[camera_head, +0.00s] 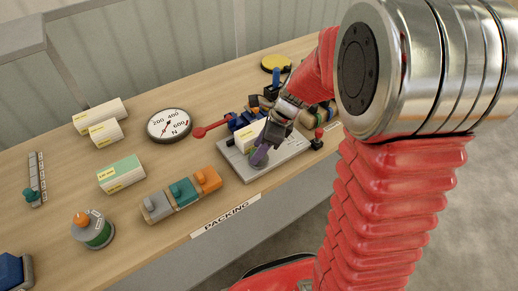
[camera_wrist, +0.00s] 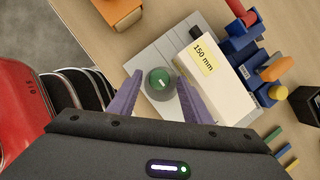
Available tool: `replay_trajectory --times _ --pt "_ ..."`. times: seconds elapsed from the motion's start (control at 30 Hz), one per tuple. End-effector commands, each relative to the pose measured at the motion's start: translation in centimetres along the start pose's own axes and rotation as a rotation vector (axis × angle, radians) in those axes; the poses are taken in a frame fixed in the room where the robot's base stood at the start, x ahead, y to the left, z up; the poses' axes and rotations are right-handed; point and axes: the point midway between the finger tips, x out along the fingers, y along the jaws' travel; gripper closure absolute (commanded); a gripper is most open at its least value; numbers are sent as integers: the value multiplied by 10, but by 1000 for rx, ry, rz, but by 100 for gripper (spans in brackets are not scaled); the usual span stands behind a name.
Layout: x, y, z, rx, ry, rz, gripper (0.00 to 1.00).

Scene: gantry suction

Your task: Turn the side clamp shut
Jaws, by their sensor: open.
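My gripper (camera_wrist: 159,77) is open, its two purple fingers on either side of a round grey knob with a green top (camera_wrist: 160,84). The right finger is very close to the knob; I cannot tell whether it touches. The knob stands on a light grey fixture plate (camera_wrist: 150,58), beside a white block marked 150 mm (camera_wrist: 222,82). Blue clamp parts (camera_wrist: 240,42) with a red lever, an orange handle (camera_wrist: 277,68) and a yellow knob line the block's far side. Which part is the side clamp is not labelled. In the head view my gripper (camera_head: 259,157) partly hides the plate (camera_head: 235,160).
In the head view, a red lever (camera_head: 211,127) sticks out left of the plate. A round dial (camera_head: 169,125), a row of grey, teal and orange blocks (camera_head: 182,193) and a white-green box (camera_head: 121,174) lie to the left. A red-topped black knob (camera_head: 317,139) stands right of the plate.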

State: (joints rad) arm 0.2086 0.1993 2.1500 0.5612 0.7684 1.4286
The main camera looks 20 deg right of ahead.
Motion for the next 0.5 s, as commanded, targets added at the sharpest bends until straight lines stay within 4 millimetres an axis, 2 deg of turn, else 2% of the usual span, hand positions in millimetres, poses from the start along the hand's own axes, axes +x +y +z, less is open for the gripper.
replay_trajectory --times 0.1,0.37,0.5 --pt "7 0 0 0 1 0 55" --pt "8 0 0 0 0 -1 55" --pt "8 0 0 0 0 -1 63"
